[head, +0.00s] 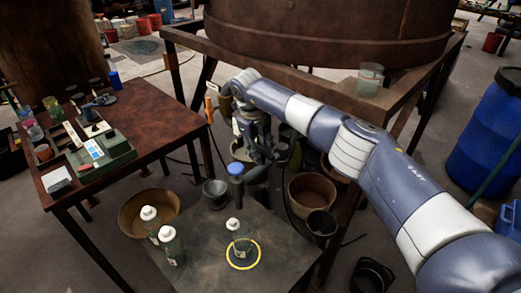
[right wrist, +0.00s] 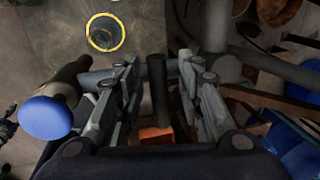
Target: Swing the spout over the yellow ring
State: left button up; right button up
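The yellow ring (head: 242,254) lies on the low dark table, with a clear bottle (head: 240,236) standing within it. The ring also shows at the top of the right wrist view (right wrist: 90,42). My right gripper (head: 258,157) is above the table's far edge, beside a blue knob (head: 236,169). In the right wrist view, its fingers (right wrist: 160,85) are apart, with a dark rod (right wrist: 157,95) between them. The rod seems to be part of the spout; contact cannot be told. The blue knob (right wrist: 47,117) is left of the fingers. My left gripper is out of view.
Two white-capped bottles (head: 171,246) stand left of the ring. Bowls and pots (head: 312,190) sit behind and right of the low table. A large brown vat (head: 330,30) on a frame rises behind. A cluttered side table (head: 150,110) stands at left.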

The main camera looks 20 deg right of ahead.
notch_tip(320, 180, up, 12)
jog(key=a, duration=0.2)
jog(key=shift+s+f, duration=0.2)
jog(key=shift+s, duration=0.25)
